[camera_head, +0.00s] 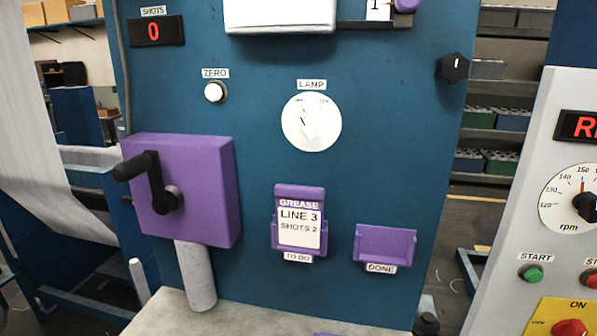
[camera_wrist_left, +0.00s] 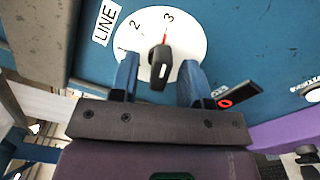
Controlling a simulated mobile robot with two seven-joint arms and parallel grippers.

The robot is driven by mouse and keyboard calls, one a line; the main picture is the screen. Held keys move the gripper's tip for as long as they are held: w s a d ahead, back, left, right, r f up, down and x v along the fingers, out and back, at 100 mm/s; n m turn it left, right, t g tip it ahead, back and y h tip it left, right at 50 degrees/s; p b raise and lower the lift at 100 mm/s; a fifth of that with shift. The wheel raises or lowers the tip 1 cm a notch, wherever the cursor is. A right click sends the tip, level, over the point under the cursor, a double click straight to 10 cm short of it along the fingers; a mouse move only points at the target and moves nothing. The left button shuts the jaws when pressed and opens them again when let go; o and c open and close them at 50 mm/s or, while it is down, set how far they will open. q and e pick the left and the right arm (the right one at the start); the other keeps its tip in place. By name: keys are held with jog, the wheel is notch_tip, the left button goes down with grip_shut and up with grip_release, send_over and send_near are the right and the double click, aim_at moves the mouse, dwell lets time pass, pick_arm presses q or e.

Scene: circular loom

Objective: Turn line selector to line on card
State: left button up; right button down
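The line selector dial (camera_wrist_left: 192,42) is a white disc labelled LINE in the left wrist view, with the numbers 2 and 3 legible. Its black knob (camera_wrist_left: 160,68) has a red pointer mark directed at 3. My left gripper (camera_wrist_left: 158,63) has its two blue fingers apart, one on each side of the knob, with a gap visible on both sides. The card (camera_head: 299,221) stands in the TO DO holder and reads GREASE, LINE 3, SHOTS 2. The selector and my left gripper are outside the head view. My right gripper is in neither view.
The blue panel (camera_head: 385,130) also carries a white LAMP knob (camera_head: 311,122), a ZERO button (camera_head: 214,91), a SHOTS display reading 0 (camera_head: 156,31), a purple box with a black crank (camera_head: 205,180) and an empty DONE holder (camera_head: 385,245). A grey rpm panel (camera_head: 520,220) stands right.

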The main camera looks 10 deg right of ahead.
pick_arm(q)
jog(key=b+v, duration=0.4)
jog(key=v, duration=0.3)
dwell(0.3)
